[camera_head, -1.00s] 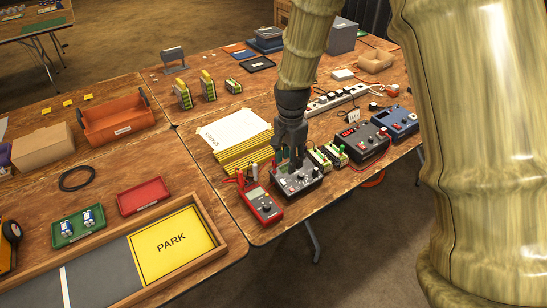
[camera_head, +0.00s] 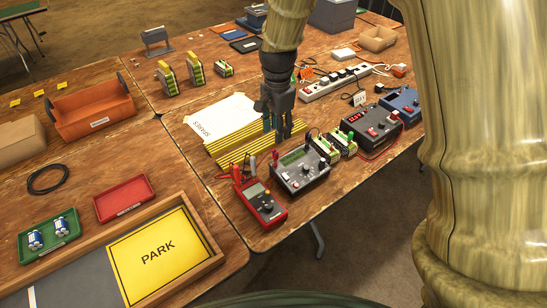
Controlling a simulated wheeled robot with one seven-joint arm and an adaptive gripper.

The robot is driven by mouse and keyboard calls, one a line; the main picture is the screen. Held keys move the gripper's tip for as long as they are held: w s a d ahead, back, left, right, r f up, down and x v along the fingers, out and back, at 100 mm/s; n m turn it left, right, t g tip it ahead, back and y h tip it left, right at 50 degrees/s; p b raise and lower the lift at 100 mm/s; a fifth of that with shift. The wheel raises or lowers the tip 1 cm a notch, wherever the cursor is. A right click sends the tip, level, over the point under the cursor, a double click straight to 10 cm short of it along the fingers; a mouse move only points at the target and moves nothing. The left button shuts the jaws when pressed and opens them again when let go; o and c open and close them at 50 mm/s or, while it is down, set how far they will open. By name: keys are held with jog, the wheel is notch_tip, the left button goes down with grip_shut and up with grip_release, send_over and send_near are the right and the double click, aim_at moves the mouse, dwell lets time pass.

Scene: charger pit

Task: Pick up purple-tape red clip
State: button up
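My gripper (camera_head: 277,133) points down over the right end of the yellow-and-black striped edge (camera_head: 236,142), behind the grey instrument box. Its fingers look apart, with nothing visible between them. Small red clips or plugs (camera_head: 237,172) stand at the top of the red multimeter (camera_head: 262,204), to the left of and nearer than my gripper. Another small red piece (camera_head: 275,156) shows at the left rear of the grey instrument box (camera_head: 301,171), just below my fingertips. Purple tape is too small to make out on any of these.
Green terminal blocks (camera_head: 338,144), a dark power supply (camera_head: 368,130) and a blue unit (camera_head: 402,104) stand to the right. A white power strip (camera_head: 338,84) lies behind. A white sheet (camera_head: 222,118) lies left of my gripper. Bare wood shows left of the multimeter.

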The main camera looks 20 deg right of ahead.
aim_at(276, 151)
notch_tip(276, 151, down, 6)
jog(key=shift+w+r+p, duration=0.15)
jog(key=shift+p, duration=0.2)
jog(key=shift+a+f+p, duration=0.15)
jog(key=shift+f+p, duration=0.5)
jog(key=shift+f, duration=2.1)
grip_shut()
